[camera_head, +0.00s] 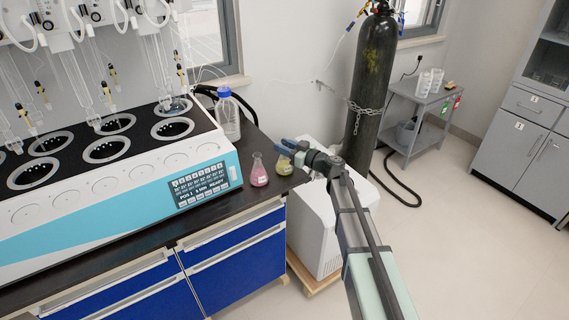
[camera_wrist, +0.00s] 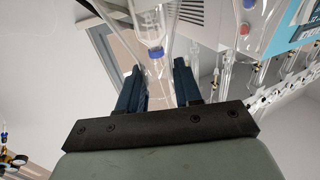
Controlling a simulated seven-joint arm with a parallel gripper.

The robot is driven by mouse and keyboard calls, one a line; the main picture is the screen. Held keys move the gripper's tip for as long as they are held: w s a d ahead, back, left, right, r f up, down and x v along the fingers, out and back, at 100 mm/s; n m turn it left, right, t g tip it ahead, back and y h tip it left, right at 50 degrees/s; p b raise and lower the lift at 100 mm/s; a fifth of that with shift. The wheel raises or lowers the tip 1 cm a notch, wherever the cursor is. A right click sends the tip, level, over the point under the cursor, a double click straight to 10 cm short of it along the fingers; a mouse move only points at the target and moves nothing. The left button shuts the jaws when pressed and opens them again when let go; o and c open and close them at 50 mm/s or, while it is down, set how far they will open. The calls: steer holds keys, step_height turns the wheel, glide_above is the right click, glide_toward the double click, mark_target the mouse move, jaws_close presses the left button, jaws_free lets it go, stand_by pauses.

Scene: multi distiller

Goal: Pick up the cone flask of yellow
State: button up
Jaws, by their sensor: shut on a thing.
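The cone flask of yellow (camera_head: 284,166) is at the right end of the dark bench top, its yellow liquid low in the body. My gripper (camera_head: 289,149) is at its neck, with the blue fingers shut around it from the right. The fingers hide most of the neck. I cannot tell whether the base touches the bench. In the wrist view my gripper (camera_wrist: 159,75) shows its two dark blue fingers apart, with clear glass between them. A cone flask of pink (camera_head: 259,172) stands upright just left of the yellow one.
A blue-capped clear bottle (camera_head: 227,115) stands behind the flasks. The white and blue distiller (camera_head: 130,190) fills the bench to the left. A black gas cylinder (camera_head: 372,90) and a white box (camera_head: 318,225) stand right of the bench.

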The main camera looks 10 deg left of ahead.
jaws_close()
steer(key=shift+r, duration=0.25)
